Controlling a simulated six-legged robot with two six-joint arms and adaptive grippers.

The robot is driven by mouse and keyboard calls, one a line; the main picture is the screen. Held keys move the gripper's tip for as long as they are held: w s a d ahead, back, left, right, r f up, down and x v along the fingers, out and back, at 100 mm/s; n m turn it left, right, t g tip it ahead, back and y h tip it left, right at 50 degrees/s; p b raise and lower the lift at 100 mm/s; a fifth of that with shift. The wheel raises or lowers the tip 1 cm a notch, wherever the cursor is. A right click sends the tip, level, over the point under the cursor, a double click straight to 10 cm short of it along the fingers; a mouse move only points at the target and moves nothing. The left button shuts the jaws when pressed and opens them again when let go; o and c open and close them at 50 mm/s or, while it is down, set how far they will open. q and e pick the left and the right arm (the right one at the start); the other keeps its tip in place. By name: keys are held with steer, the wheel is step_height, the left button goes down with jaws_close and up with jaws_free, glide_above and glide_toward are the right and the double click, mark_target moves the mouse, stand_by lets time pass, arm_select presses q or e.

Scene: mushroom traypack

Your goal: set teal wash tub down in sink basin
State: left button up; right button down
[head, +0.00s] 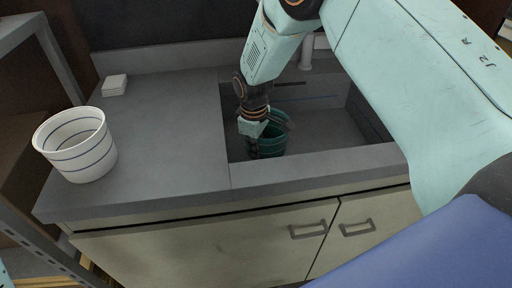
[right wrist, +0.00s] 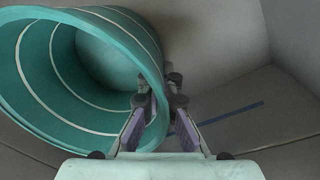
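The teal wash tub (head: 273,143) is inside the sink basin (head: 320,128), low and partly covered by my right gripper (head: 262,133). In the right wrist view the tub (right wrist: 40,75) is large, with pale bands, and its open mouth looks tilted towards the camera. My right gripper (right wrist: 160,100) has one finger inside the tub and one outside, closed on its rim. Whether the tub's base touches the basin floor cannot be told. My left gripper is not in view.
A white tub with blue bands (head: 78,150) stands on the counter (head: 170,130) left of the sink. A small white block (head: 115,84) lies near the back. A faucet (head: 306,52) is behind the basin. A grey shelf frame (head: 20,30) stands at the left.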

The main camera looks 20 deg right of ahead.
steer(key=c, duration=2)
jaws_free()
steer(key=shift+f, duration=0.25)
steer(key=shift+c, duration=0.2)
steer(key=o, duration=0.6)
step_height(320, 180, up, 12)
steer(key=shift+s+a, duration=0.3)
steer(key=shift+a, duration=0.1)
